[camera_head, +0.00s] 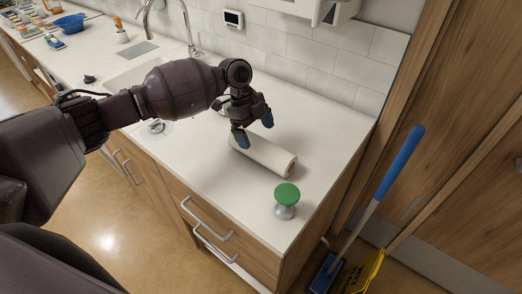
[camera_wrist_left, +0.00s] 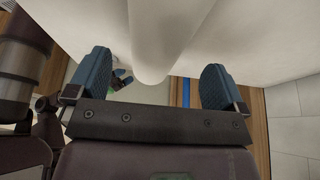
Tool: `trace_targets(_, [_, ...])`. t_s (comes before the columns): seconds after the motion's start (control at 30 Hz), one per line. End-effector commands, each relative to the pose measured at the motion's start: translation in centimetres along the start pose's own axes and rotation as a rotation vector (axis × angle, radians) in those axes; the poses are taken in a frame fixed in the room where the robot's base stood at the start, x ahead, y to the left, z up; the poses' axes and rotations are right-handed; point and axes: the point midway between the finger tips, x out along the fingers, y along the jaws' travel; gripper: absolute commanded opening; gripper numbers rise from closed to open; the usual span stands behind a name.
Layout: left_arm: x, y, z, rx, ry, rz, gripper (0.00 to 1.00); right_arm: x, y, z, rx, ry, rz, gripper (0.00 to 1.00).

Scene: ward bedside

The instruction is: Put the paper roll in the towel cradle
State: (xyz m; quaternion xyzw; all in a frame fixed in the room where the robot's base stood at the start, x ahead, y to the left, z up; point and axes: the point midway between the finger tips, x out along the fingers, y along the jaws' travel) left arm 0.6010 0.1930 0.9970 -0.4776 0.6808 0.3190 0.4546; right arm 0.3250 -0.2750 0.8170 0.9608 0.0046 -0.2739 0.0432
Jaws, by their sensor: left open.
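The paper roll (camera_head: 262,156) is a white cylinder lying on its side on the counter, with a tan core at its near end. In the left wrist view the pale roll (camera_wrist_left: 150,45) shows between the two fingers. My left gripper (camera_head: 254,128) is open, with dark blue fingertips, at the far part of the roll. Whether the fingers touch it I cannot tell. The wrist view shows the gripper (camera_wrist_left: 155,84) with its fingers wide apart. No cradle can be identified for certain; a white wall unit (camera_head: 322,10) is cut off at the top.
A green-topped metal knob (camera_head: 287,195) stands on the counter (camera_head: 335,135) near the roll's near end. A blue-handled mop (camera_head: 400,165) and a yellow sign (camera_head: 368,272) stand beyond the right edge. A sink and a blue bowl (camera_head: 69,23) are at left.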

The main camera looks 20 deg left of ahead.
Motion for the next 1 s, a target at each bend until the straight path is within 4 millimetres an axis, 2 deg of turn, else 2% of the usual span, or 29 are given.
trace_targets(0.17, [1.4, 0.1, 0.0, 0.000, 0.000, 0.000, 0.98, -0.1, 0.0, -0.2, 0.000, 0.001, 0.000, 0.93])
trace_targets(0.5, [5.4, 0.2, 0.1, -0.002, 0.000, 0.001, 0.98, -0.4, 0.2, -1.1, -0.005, 0.011, 0.000, 0.93])
trace_targets(0.8, [6.0, 0.2, 0.2, -0.001, 0.000, 0.000, 0.98, -0.3, 0.2, -1.3, -0.009, 0.015, -0.001, 0.93])
trace_targets(0.83, [6.0, 0.2, 0.2, -0.001, 0.000, 0.000, 0.96, -0.3, 0.2, -1.3, -0.009, 0.015, -0.001, 0.93])
trace_targets(1.0, [6.0, 0.2, 0.2, -0.001, 0.000, 0.000, 0.70, -0.2, 0.2, -1.2, -0.009, 0.013, -0.001, 0.93])
